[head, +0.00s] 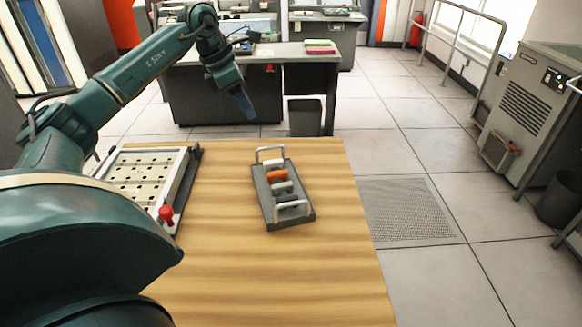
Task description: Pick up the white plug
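A dark grey tray (307,213) with a pale handle at each end sits on the wooden table. A row of small plugs stands in it. The white plug (273,163) appears to be the one at the far end, just behind an orange plug (277,175). Nearer plugs look grey (282,188) or pale, and they are too small to tell apart surely. My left gripper (245,108) hangs in the air beyond and left of the tray, pointing down, apart from everything. Its fingers overlap in this view, so their opening does not show. My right gripper is out of view.
A panel with rows of holes (150,172) in a pale frame lies left of the tray, with a red knob (166,213) at its near corner. The wooden table (270,280) is bare in front of the tray. A grey desk (285,55) stands beyond.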

